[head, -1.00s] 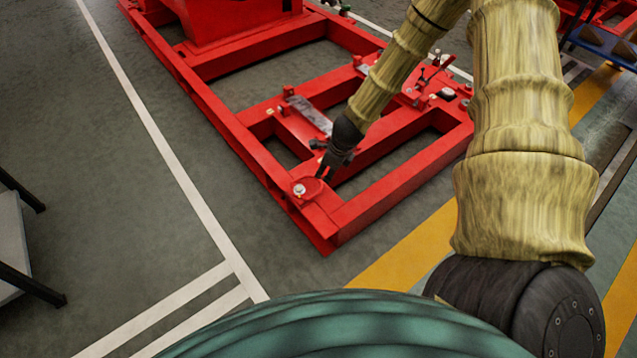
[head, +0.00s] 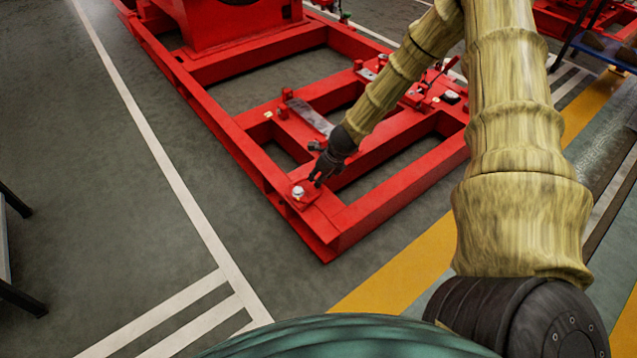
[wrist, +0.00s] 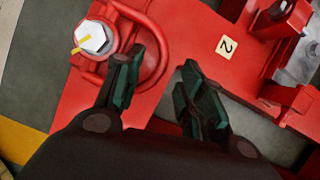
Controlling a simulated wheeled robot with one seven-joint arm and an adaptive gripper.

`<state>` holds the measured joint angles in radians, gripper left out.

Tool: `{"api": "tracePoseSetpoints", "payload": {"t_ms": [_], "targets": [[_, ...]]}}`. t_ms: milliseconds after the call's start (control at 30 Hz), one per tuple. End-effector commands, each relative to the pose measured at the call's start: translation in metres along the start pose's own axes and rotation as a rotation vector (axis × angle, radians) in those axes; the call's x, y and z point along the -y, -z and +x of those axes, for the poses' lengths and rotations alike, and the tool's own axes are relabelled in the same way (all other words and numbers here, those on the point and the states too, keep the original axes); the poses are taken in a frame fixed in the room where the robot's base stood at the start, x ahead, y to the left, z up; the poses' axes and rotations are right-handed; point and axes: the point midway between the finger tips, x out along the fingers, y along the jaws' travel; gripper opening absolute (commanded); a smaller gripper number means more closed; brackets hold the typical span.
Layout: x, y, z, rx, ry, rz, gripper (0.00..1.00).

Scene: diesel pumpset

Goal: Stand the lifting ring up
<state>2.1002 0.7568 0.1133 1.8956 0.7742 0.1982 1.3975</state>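The lifting ring (wrist: 165,53) is a red curved loop around a pivot with a silver hex bolt (wrist: 95,37) marked by a yellow stripe. It sits on the corner plate of the red frame and looks low over the plate; its exact tilt cannot be told. My gripper (wrist: 160,72) is open above it. In the wrist view the left finger overlaps the inside of the loop and the right finger is outside it, so the loop's rim shows between the fingertips. Contact cannot be told. In the head view my gripper (head: 317,181) is beside the bolt (head: 298,192).
The red base frame (head: 375,205) has open gaps between its beams. Dark legs (head: 20,298) stand at the far left.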

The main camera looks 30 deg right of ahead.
Motion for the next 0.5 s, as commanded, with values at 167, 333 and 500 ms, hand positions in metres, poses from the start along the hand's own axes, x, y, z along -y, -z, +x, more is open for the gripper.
{"api": "tracePoseSetpoints", "payload": {"t_ms": [167,333,500], "targets": [[0.0,0.0,0.019,0.0,0.0,-0.001,0.39],[0.0,0.0,0.024,0.0,-0.001,-0.001,0.39],[0.0,0.0,0.024,0.0,0.0,-0.001,0.39]]}}
